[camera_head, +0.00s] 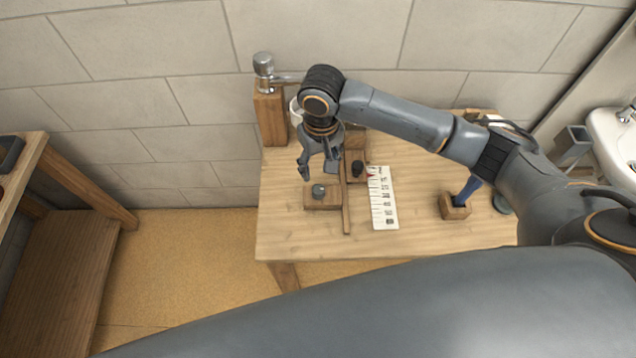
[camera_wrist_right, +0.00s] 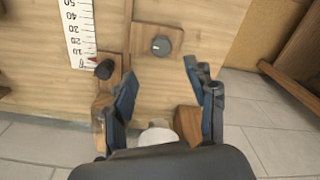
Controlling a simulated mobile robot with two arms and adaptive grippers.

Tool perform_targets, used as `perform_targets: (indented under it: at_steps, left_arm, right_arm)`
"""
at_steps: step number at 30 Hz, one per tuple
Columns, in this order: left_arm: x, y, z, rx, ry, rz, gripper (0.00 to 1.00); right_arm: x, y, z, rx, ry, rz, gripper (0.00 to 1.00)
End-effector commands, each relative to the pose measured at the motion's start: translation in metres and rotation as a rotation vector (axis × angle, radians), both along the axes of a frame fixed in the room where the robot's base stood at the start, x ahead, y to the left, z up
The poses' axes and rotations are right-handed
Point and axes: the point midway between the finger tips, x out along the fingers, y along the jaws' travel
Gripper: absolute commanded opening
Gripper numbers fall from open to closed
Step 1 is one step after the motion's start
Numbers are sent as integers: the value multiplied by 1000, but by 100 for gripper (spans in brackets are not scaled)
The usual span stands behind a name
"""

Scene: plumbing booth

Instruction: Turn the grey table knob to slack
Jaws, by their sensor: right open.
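The grey table knob (camera_head: 318,190) sits on a small wooden block (camera_head: 313,203) near the table's left side. It also shows in the right wrist view (camera_wrist_right: 160,45), beyond the fingertips and between their lines. My right gripper (camera_head: 318,174) is open and empty, above and just behind the knob, apart from it as far as I can tell. In the right wrist view its two blue-grey fingers (camera_wrist_right: 160,75) stand wide apart. My left gripper does not show.
A black knob (camera_head: 357,168) on another wooden block stands beside it, near a white scale (camera_head: 382,198) with a red pointer. A metal tap on a wooden post (camera_head: 270,118) stands at the back left. A blue-handled thing in a wooden block (camera_head: 455,207) is right. The table front is clear.

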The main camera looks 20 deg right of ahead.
Motion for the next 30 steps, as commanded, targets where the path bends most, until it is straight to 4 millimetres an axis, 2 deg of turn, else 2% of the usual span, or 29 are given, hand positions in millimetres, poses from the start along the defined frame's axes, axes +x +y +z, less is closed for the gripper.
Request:
perform_targets:
  at_steps: [3, 6, 12, 15, 21, 28, 29, 30]
  left_arm:
    - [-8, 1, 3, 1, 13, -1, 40]
    - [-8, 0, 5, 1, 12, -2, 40]
    - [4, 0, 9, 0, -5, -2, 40]
    - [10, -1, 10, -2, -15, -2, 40]
    - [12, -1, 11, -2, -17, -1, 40]
    - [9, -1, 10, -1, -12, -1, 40]
    - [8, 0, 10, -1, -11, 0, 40]
    - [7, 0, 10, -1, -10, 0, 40]
  right_arm:
    - [-1, 0, -27, -2, 4, -1, 56]
    - [-1, 0, -48, -2, 3, -1, 56]
    - [-1, 2, -85, 0, 1, 1, 56]
    - [0, 2, -97, 1, 0, 1, 56]
    - [0, 2, -107, 1, -3, 2, 56]
    - [0, 2, -107, 2, -3, 2, 56]
    - [0, 2, -107, 2, -3, 2, 52]
    - [0, 2, -107, 2, -3, 2, 44]
